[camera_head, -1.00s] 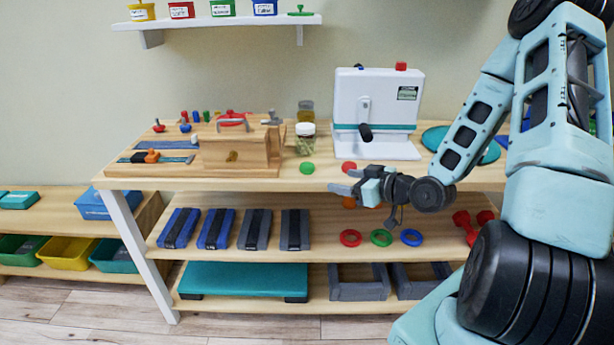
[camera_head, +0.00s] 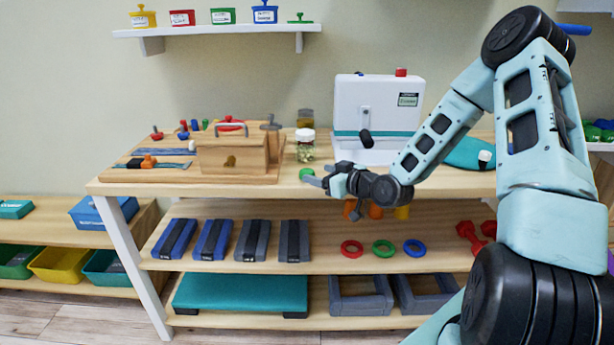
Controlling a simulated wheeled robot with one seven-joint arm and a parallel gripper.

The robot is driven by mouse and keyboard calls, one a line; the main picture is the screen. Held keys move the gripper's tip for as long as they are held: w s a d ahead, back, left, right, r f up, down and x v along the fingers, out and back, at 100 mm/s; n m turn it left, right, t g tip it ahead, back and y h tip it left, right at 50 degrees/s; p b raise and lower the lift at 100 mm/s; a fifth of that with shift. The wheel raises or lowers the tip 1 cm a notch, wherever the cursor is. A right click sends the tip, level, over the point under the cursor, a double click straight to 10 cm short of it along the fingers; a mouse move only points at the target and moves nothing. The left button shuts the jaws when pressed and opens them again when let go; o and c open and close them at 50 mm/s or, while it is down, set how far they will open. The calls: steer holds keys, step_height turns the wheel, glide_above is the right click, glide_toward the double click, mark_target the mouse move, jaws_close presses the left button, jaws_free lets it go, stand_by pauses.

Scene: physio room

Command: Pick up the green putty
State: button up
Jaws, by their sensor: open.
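The green putty (camera_head: 306,172) is a small round green disc on the wooden table top, near its front edge. It lies between the wooden box and the white machine. My gripper (camera_head: 318,176) is open and level with the table's front edge, with its fingertips just right of the putty in the picture. I cannot tell whether a fingertip touches it. The red disc that was beside the putty is hidden behind my gripper.
A wooden box (camera_head: 234,152) with a handle stands left of the putty. A jar with a white lid (camera_head: 305,146) stands behind it. A white machine (camera_head: 375,108) stands behind my gripper. Shelves below hold blue and grey blocks and coloured rings (camera_head: 383,249).

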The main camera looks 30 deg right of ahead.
mark_target(311, 174)
steer(key=shift+f+x, duration=0.2)
steer(key=shift+x, duration=2.7)
steer(key=shift+a, duration=0.15)
steer(key=c, duration=1.1)
